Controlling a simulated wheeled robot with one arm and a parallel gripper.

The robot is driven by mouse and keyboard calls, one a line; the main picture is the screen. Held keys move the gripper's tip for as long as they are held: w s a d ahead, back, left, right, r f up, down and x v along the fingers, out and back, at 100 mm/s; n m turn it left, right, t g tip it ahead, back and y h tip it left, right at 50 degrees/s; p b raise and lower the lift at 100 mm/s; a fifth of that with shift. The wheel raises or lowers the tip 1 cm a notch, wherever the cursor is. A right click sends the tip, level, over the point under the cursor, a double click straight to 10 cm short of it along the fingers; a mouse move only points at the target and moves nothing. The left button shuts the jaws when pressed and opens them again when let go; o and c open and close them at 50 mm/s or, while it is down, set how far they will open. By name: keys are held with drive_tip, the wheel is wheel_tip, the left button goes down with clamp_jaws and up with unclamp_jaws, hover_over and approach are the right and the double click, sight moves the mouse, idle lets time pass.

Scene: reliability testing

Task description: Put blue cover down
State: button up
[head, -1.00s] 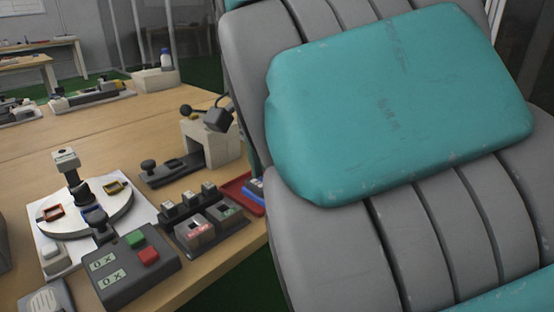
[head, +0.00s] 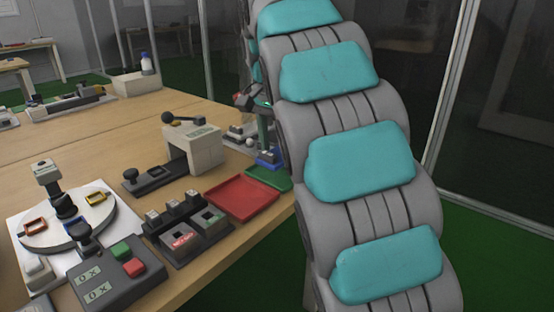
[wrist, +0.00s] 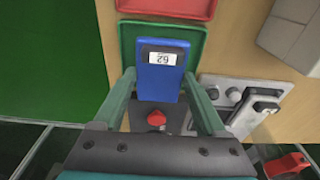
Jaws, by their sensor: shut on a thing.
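The blue cover (wrist: 158,75) is a small blue block with a white label. In the wrist view it sits between the two greenish fingers of my gripper (wrist: 160,84), which is shut on it. It appears over the green tray (wrist: 196,42); I cannot tell whether it touches the tray. In the head view the blue cover (head: 267,158) shows small beside my arm, just above the green tray (head: 272,180). My arm hides part of the gripper there.
A red tray (head: 240,198) adjoins the green one. A grey fixture (head: 195,148), a button box (head: 112,274) and a round turntable (head: 70,222) stand to the left. A pale plate with knobs (wrist: 240,98) lies right of the gripper in the wrist view.

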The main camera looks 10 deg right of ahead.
sight(277, 161)
drive_tip(key=shift+f, duration=1.65)
drive_tip(key=o, duration=1.4)
drive_tip(key=shift+f, duration=0.1)
